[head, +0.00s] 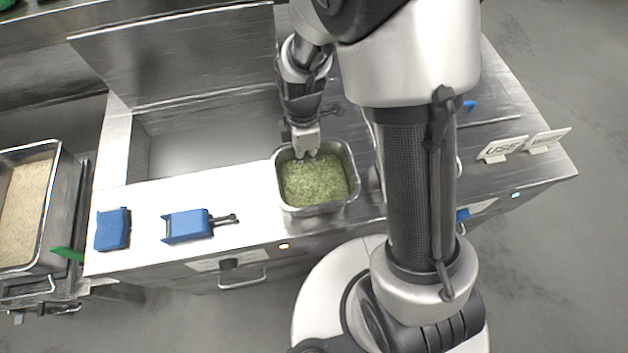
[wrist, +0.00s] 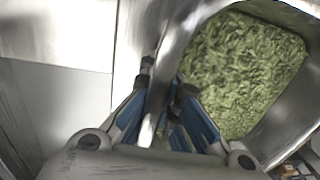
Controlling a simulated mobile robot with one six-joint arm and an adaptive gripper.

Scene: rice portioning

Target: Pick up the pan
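The pan (head: 350,195) is a square metal container filled with green chopped food, standing on the counter in the middle of the head view. In the wrist view its wall and rim (wrist: 178,42) run down between my fingers, with the green contents to the right. My gripper (head: 306,151) points down at the pan's far rim in the head view. In the wrist view my gripper (wrist: 167,80) has its fingers apart, one on each side of the rim. Whether either finger touches the wall is hard to tell.
Two blue-topped items, a blue block (head: 113,230) and a blue tool with a dark handle (head: 188,225), lie on the counter left of the pan. A deep tray of grain (head: 62,205) stands at far left. White signs (head: 503,149) stand at right.

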